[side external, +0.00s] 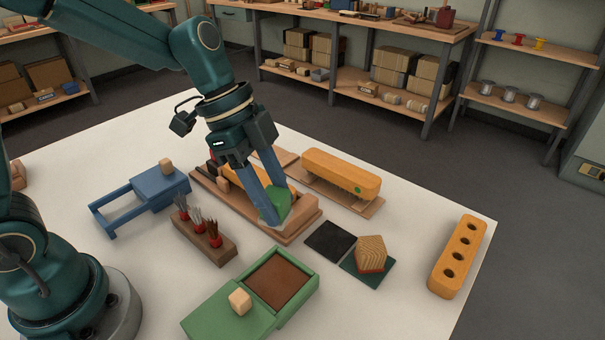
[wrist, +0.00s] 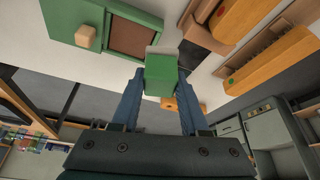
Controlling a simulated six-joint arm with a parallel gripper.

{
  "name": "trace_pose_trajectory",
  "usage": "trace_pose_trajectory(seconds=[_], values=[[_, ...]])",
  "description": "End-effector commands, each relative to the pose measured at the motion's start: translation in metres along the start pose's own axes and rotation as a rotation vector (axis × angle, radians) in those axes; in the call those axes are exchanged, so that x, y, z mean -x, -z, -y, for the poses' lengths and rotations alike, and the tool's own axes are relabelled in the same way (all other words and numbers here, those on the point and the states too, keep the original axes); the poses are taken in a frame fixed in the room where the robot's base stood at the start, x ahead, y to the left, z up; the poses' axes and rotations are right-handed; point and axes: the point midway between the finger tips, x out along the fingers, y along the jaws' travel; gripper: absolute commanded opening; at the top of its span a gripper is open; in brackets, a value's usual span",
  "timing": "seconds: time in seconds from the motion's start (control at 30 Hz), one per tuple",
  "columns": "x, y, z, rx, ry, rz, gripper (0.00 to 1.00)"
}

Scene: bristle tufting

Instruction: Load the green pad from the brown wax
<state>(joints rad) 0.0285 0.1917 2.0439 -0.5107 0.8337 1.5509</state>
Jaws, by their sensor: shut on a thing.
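My gripper (side external: 279,209) is shut on a green pad (side external: 272,207), holding it between two blue fingers. In the side view the pad is over the near right end of a wooden tray, and I cannot tell its height there. In the wrist view the pad (wrist: 160,76) is a green block between the fingertips, with a pale grey part at its far end. The brown wax (side external: 281,279) is a flat slab inside an open green box (side external: 312,285), nearer the side camera than my gripper. The wax (wrist: 128,38) also shows in the wrist view, up and left of the pad.
The box's green lid (side external: 225,313) with a wooden knob lies beside the wax. A wooden holder (side external: 222,250) with bristle tufts stands left of the pad. Dark (side external: 328,240) and green mats lie right. An orange block with holes (side external: 457,258) stands near the table's right edge.

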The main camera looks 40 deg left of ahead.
Motion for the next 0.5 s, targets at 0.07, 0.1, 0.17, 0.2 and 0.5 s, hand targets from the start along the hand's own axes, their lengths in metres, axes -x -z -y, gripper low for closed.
trace_pose_trajectory(seconds=[0.07,0.1,0.17,0.2,0.5], values=[[-0.004,0.009,-0.019,-0.153,-0.064,0.000,0.00],[-0.005,0.014,-0.029,-0.221,-0.092,0.000,0.00],[-0.006,0.018,-0.039,-0.280,-0.115,0.001,0.00],[-0.006,0.020,-0.044,-0.297,-0.121,0.001,0.00],[-0.019,0.019,-0.052,-0.302,-0.128,0.003,0.00]])
